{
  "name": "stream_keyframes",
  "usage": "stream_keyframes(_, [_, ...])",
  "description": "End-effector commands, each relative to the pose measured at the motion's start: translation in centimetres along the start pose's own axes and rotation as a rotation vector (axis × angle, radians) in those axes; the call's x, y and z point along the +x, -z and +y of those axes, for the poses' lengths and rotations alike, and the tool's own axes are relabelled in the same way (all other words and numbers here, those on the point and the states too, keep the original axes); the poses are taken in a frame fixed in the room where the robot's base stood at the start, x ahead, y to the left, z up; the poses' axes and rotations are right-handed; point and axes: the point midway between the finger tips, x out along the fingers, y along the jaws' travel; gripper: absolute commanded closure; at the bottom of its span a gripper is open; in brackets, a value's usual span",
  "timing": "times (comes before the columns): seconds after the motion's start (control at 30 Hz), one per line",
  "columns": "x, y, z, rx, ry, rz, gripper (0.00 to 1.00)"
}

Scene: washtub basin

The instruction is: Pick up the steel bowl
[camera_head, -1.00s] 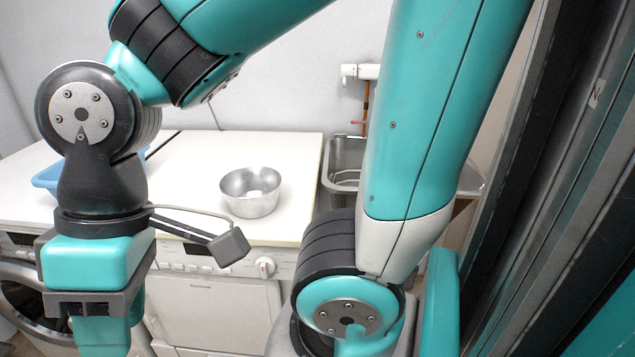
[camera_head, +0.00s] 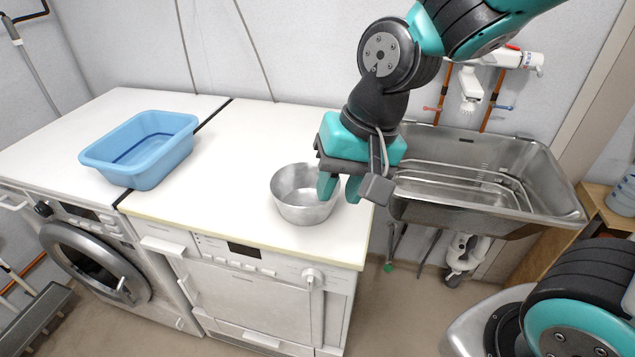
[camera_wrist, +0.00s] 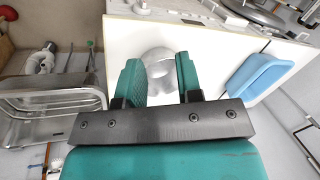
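The steel bowl (camera_head: 300,203) stands upright on the white worktop near its front right corner. It looks empty and shiny. My gripper (camera_head: 340,198) is at the bowl's right side, with its teal fingers pointing down and spread apart. In the wrist view my gripper (camera_wrist: 160,68) is open, and the bowl (camera_wrist: 158,62) shows beyond and between the two fingers. Part of the bowl is hidden behind the fingers. I cannot tell whether a finger touches the rim.
A blue basin (camera_head: 143,150) stands at the worktop's left. A steel sink (camera_head: 480,180) with a tap (camera_head: 470,92) is to the right. A dishwasher (camera_head: 262,290) and a washing machine (camera_head: 95,262) are under the worktop (camera_head: 240,150). The worktop behind the bowl is clear.

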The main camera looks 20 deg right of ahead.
Motion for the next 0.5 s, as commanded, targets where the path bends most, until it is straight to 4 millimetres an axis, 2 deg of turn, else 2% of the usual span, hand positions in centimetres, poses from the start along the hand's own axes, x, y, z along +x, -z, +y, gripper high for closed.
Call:
stream_keyframes(0.03, [-1.0, 2.1, -0.1, 0.167, -0.027, 0.018, 0.67])
stream_keyframes(0.2, [0.2, 7.9, 1.6, 0.688, -0.081, 0.127, 0.67])
stream_keyframes(0.33, [1.1, 10.3, 2.7, 0.923, -0.094, 0.193, 0.67])
stream_keyframes(0.5, [2.7, 11.4, 3.6, 1.027, -0.098, 0.225, 0.67])
